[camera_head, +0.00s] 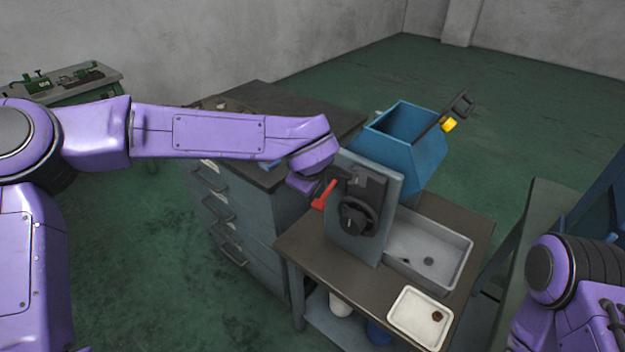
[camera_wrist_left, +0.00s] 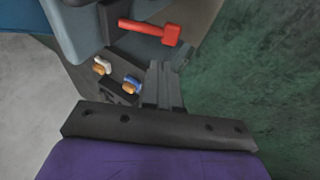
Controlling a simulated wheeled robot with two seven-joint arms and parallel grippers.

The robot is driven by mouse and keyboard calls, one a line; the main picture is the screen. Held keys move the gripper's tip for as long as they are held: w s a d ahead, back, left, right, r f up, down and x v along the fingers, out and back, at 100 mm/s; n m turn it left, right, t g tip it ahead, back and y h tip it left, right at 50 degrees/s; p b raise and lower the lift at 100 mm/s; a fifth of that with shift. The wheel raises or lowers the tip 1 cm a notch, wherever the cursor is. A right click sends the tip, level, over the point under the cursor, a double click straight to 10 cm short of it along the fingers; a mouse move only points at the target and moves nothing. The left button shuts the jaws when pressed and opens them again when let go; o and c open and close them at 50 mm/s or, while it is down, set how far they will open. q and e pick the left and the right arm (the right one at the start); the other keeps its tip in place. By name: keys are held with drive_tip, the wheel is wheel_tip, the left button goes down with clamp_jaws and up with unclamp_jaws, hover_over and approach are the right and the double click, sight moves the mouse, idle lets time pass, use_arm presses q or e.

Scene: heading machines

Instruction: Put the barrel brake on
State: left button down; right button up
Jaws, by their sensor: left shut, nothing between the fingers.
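The machine is a blue-grey upright panel (camera_head: 390,215) with a black handwheel (camera_head: 354,217) and a blue hopper (camera_head: 415,150) behind it. A red lever (camera_head: 323,195) sticks out at the panel's left side; I take it for the barrel brake. It also shows in the left wrist view (camera_wrist_left: 148,29), lying across the picture beyond the fingers. My left gripper (camera_wrist_left: 163,70) is shut and empty, apart from the red lever. In the head view its fingers are hard to make out against the dark parts by the panel. My right gripper is out of view.
The machine stands on a dark-topped bench (camera_head: 310,250) with a grey bin (camera_head: 450,255) and a white tray (camera_head: 418,318) holding a small brown piece. A grey drawer cabinet (camera_head: 228,215) stands to the left. Green floor lies open beyond.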

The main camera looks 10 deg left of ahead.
use_arm(q)
drive_tip(key=s+a+f+b+v, duration=0.1)
drive_tip(key=s+v, duration=0.1)
drive_tip(key=v, duration=1)
drive_tip(key=shift+a, duration=0.2)
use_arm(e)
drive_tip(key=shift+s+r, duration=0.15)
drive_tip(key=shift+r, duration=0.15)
use_arm(q)
drive_tip(key=shift+w, duration=0.15)
